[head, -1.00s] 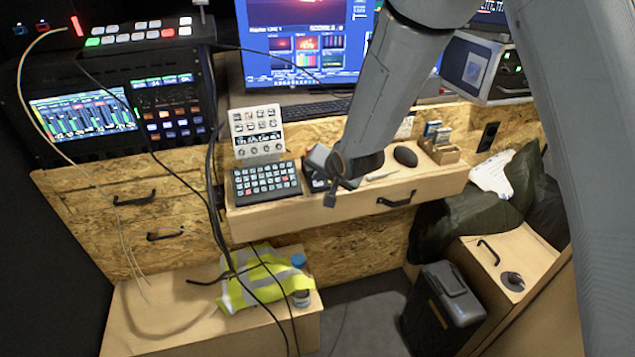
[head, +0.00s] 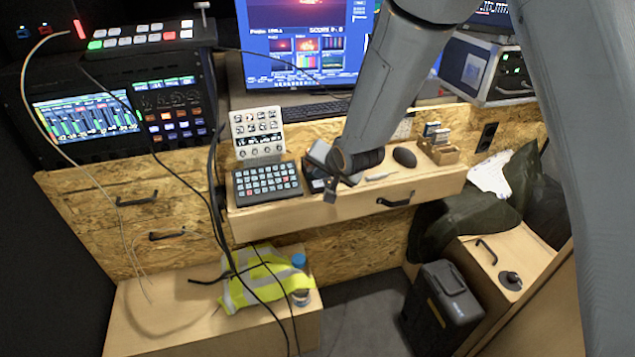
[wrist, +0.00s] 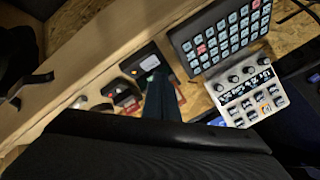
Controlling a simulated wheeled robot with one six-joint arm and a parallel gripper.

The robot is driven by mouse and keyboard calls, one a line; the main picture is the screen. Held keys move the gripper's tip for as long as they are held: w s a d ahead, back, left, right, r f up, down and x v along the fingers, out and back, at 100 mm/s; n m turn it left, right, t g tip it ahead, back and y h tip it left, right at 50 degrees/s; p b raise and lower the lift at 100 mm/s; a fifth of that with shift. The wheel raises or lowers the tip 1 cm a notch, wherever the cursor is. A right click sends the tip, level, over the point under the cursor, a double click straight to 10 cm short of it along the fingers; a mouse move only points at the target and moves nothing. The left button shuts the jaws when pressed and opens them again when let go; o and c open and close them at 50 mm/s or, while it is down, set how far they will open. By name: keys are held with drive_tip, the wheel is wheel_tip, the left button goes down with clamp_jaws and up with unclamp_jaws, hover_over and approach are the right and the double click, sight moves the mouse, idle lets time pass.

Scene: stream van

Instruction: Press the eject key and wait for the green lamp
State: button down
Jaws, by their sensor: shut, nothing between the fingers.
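My gripper (head: 331,192) is shut and empty, low over the drawer-fronted wooden shelf, just right of the dark keypad. In the wrist view its dark fingers (wrist: 160,97) point at a small black device (wrist: 143,62) with a pale patch on its top. The fingers overlap part of that device in the picture; I cannot tell whether they touch it. The device is mostly hidden behind my gripper in the head view. No key label is readable, so I cannot pick out the eject key. I see no lit green lamp on the small device.
The keypad (head: 267,182) and a white knob panel (head: 257,133) stand close on the left. A black mouse (head: 404,157) and a wooden card holder (head: 440,152) lie to the right. Black cables (head: 213,180) hang in front of the shelf's left end.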

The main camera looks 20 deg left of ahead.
sight(320, 187)
drive_tip(key=shift+r, duration=0.1)
wheel_tip(320, 187, up, 5)
drive_tip(key=p, duration=0.3)
drive_tip(key=shift+p, duration=0.35)
idle(0.4)
drive_tip(key=s+d+r+g+h, duration=0.1)
drive_tip(key=s+d+h, duration=0.15)
drive_tip(key=d, duration=0.85)
drive_tip(key=s+d+r+g+h, duration=0.1)
drive_tip(key=s+d+h, duration=0.15)
drive_tip(key=d, duration=0.85)
drive_tip(key=s+d+r+n+g, duration=0.1)
drive_tip(key=s+d+g, duration=0.3)
drive_tip(key=s+d, duration=1.1)
drive_tip(key=s+r, duration=0.1)
drive_tip(key=s, duration=0.3)
drive_tip(key=shift+n+h, duration=0.3)
